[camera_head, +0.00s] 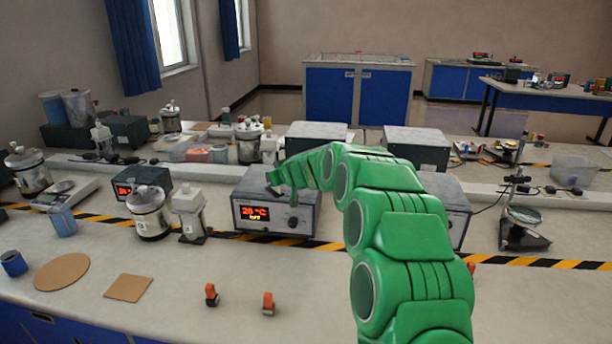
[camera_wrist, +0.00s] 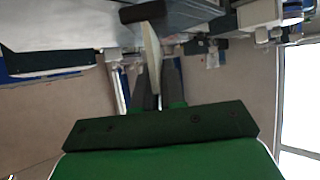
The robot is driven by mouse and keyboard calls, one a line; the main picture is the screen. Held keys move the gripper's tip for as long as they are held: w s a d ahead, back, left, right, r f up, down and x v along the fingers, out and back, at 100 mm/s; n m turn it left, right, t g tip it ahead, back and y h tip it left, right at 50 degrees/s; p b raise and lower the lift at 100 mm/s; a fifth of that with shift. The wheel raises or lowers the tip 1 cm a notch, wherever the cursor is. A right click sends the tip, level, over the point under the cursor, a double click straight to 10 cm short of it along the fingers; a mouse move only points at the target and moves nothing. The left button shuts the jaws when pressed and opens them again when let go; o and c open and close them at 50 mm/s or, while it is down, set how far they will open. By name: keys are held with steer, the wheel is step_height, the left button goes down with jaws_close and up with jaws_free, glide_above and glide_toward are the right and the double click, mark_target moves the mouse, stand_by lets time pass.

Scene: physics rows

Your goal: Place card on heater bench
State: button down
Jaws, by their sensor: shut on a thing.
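A grey metal box with a red display reading about 20 °C and a black knob, which looks like the heater bench (camera_head: 308,212), stands on the near bench, left of my green arm. My gripper (camera_head: 277,181) is over its top left part in the head view; I cannot tell whether anything touches it. In the wrist view my gripper (camera_wrist: 157,82) is shut on a thin pale thing, seen nearly edge-on, which looks like the card (camera_wrist: 152,52). A dark block (camera_wrist: 143,12) shows at its far end. The card cannot be made out in the head view.
A silver canister (camera_head: 151,214) and a pale bottle (camera_head: 189,214) stand left of the box. A smaller display box (camera_head: 143,182) is behind them. Two orange-topped pieces (camera_head: 211,295) (camera_head: 268,303) stand in front. My arm hides part of another box (camera_head: 453,205) at right.

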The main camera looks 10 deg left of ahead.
steer(key=s+a+f+n+g+y, duration=0.2)
steer(key=s+a+n+g, duration=0.15)
steer(key=a, duration=0.75)
steer(key=shift+s+a+f+n+g+y, duration=0.25)
steer(key=shift+s+a+f+n+g, duration=0.95)
steer(key=shift+f, duration=1.75)
steer(key=shift+s+a+f+n+g+y, duration=0.3)
steer(key=shift+s+a+f+n+g, duration=0.25)
steer(key=shift+s+a+f, duration=1.5)
steer(key=shift+s+a+f+n+g+y, duration=0.25)
steer(key=shift+s+a+f+n+g, duration=1.05)
steer(key=shift+f, duration=2.55)
steer(key=shift+s+d+f+m+t, duration=0.4)
steer(key=shift+s+d+f+t, duration=0.1)
steer(key=shift+d+f, duration=0.1)
steer(key=c, duration=1.1)
jaws_free()
steer(key=shift+a, duration=0.1)
steer(key=v, duration=0.6)
steer(key=shift+w, duration=0.1)
steer(key=shift+v, duration=0.9)
